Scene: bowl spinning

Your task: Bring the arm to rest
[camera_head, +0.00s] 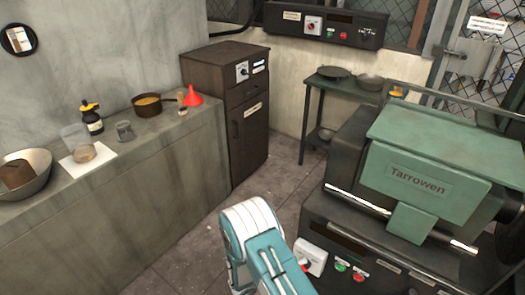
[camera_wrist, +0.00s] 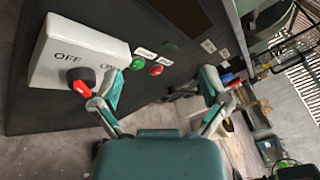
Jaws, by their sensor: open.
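My arm shows white and teal in the head view at the lower middle, in front of the green Tarrowen machine (camera_head: 418,180). My gripper (camera_wrist: 160,90) shows in the wrist view with its two teal fingers spread wide and nothing between them. The machine's dark control panel lies just beyond the fingers. A white switch box (camera_wrist: 75,50) marked OFF, with a black and red knob (camera_wrist: 82,84), is left of the left finger. The gripper's tips do not show clearly in the head view.
A green button (camera_head: 340,266) and a red button (camera_head: 358,275) sit beside the switch box. A concrete counter (camera_head: 170,140) with bowls, a bottle and a red funnel (camera_head: 193,97) runs along the left. A dark cabinet (camera_head: 232,120) stands behind; floor between is clear.

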